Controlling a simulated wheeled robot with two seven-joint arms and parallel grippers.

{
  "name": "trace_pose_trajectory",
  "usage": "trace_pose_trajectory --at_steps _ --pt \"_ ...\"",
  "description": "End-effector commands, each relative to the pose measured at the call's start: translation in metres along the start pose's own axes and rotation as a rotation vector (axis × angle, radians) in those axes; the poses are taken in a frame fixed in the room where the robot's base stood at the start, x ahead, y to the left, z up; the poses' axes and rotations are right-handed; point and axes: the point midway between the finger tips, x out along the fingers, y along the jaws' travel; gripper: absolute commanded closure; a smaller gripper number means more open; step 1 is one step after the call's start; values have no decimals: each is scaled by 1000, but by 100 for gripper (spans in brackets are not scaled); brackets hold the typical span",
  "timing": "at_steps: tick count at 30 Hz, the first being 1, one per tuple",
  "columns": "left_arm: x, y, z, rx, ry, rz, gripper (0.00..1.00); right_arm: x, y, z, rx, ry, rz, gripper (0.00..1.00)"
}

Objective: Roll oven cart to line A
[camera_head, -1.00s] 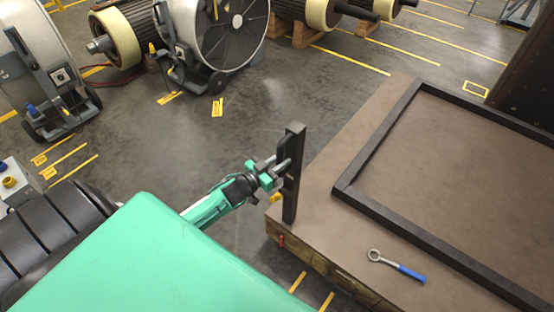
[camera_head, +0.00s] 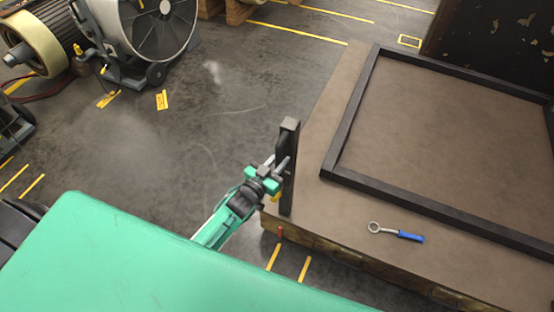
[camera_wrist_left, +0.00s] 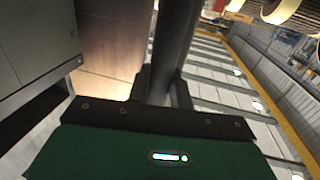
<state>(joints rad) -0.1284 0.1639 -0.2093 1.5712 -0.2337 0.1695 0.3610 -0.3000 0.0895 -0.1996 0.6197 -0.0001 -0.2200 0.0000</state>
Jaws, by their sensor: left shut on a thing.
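The cart (camera_head: 308,165) is low, with a flat brown top and a black raised frame (camera_head: 346,125) lying on it. A dark upright post (camera_head: 289,150) stands at its near left corner. My left gripper (camera_head: 279,172) is shut on this post, reaching it from the left. In the left wrist view the dark post (camera_wrist_left: 172,50) rises between the fingers (camera_wrist_left: 160,90), with a brown surface beside it. My right gripper is not in view.
A blue-handled ring wrench (camera_head: 398,232) lies on the cart top near its front edge. A dark block (camera_head: 490,45) rises at the upper right. Grey floor with yellow lines (camera_head: 295,33) is open left of the cart.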

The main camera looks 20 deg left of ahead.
Motion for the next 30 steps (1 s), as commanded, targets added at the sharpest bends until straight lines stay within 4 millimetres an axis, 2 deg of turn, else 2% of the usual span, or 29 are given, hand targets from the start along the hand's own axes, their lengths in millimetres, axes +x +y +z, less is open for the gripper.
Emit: trace_pose_trajectory --at_steps 9,10,12,13,23,26,30 --pt "1 5 0 -3 2 5 100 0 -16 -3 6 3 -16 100" --pt "1 5 0 -3 2 6 76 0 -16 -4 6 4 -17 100" --pt "1 6 0 -4 2 6 63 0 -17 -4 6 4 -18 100" --pt "1 5 0 -4 2 6 59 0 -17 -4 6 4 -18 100" --pt "-2 5 1 -3 0 5 59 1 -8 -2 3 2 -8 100" --pt "-9 5 2 -3 0 5 59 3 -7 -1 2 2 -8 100" --pt "-30 5 3 -3 -1 6 59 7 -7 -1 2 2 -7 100"
